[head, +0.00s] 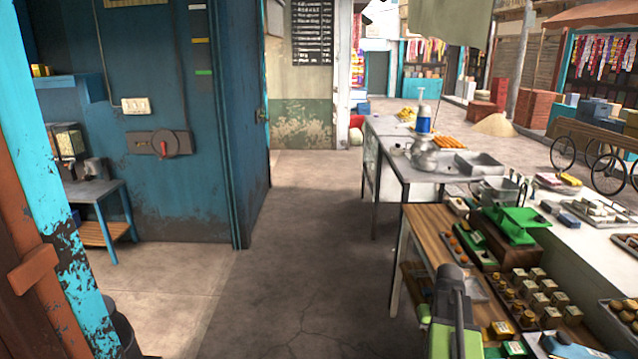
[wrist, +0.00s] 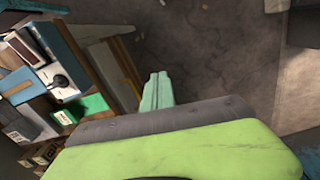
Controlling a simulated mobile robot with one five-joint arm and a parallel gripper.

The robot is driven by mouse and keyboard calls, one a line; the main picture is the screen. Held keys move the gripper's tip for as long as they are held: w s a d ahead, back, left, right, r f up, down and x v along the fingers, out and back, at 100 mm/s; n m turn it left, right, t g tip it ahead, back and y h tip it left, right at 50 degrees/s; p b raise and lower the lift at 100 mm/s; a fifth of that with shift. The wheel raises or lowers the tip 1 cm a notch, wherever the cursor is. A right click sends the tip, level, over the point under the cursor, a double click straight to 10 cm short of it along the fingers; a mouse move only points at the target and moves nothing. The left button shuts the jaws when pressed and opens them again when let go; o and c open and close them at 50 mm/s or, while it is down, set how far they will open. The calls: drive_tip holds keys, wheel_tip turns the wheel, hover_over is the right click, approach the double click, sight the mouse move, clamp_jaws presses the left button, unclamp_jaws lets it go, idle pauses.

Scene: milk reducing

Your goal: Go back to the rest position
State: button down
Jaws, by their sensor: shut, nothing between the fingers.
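In the wrist view the pale green fingers of my gripper (wrist: 158,80) are together and hold nothing. They stick out past the grey and lime-green part of my own arm. Bare grey floor lies behind and beyond the fingertips. In the head view my lime-green and grey arm stands at the bottom, right of the middle, in front of the wooden stall counter (head: 428,228). I cannot make out the fingers in the head view.
The counter holds a green weighing scale (head: 517,224), trays and several small boxes. A blue wall (head: 160,200) and a small side table (head: 94,190) are at left. The concrete floor (head: 300,250) between is clear.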

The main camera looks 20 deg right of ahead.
drive_tip(key=w+a+f+n+b, duration=0.1)
drive_tip(key=a+f, duration=0.1)
drive_tip(key=a, duration=0.9)
drive_tip(key=w+a+f+n+b, duration=0.2)
drive_tip(key=a, duration=1)
drive_tip(key=w+a+f+n+b, duration=0.1)
drive_tip(key=a+f+n+b, duration=0.1)
drive_tip(key=a, duration=1)
drive_tip(key=shift+w+a+f, duration=0.15)
drive_tip(key=shift+w+f, duration=0.15)
